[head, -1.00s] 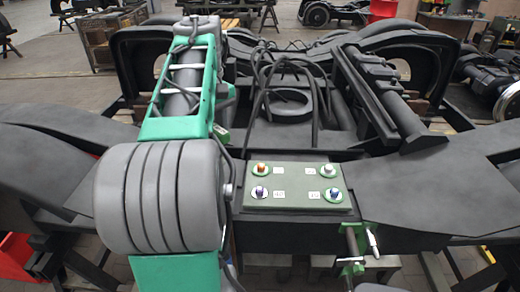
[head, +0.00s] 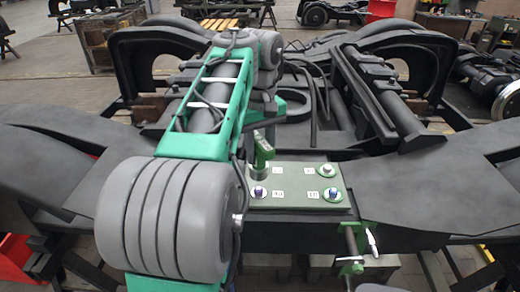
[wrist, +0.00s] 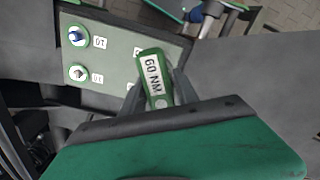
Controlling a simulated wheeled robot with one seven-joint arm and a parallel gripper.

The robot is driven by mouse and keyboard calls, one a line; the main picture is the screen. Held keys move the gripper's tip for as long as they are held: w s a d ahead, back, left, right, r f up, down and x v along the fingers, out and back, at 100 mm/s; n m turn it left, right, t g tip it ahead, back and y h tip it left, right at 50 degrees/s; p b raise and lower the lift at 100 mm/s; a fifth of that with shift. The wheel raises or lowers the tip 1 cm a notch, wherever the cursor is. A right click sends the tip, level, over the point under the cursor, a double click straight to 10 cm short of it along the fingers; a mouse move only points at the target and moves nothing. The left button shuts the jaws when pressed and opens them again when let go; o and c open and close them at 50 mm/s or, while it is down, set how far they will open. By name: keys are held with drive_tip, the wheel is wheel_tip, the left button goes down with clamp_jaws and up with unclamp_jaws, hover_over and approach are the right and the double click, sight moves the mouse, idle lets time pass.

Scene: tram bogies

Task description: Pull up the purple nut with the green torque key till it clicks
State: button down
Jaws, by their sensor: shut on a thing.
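The green torque key (head: 263,148) stands roughly upright over the left side of the nut plate, its grey socket pointing down. In the wrist view the key (wrist: 152,68) shows its "60 NM" label between my fingers. My gripper (wrist: 158,90) is shut on it. The purple nut (head: 258,191) sits at the plate's near left corner, just below the socket in the head view; I cannot tell whether they touch. In the wrist view the key seems to cover that nut.
The green plate (head: 298,203) also bears a pale nut (head: 327,170) at far right and a blue nut (head: 333,194) at near right. The orange nut's place at far left is hidden behind the key. A green clamp (head: 351,266) hangs at the plate's front right.

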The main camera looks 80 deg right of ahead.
sight(259, 170)
drive_tip(key=shift+w, duration=0.15)
wheel_tip(259, 170, down, 7)
drive_tip(key=b, duration=0.7)
drive_tip(key=shift+r, duration=0.1)
idle(0.4)
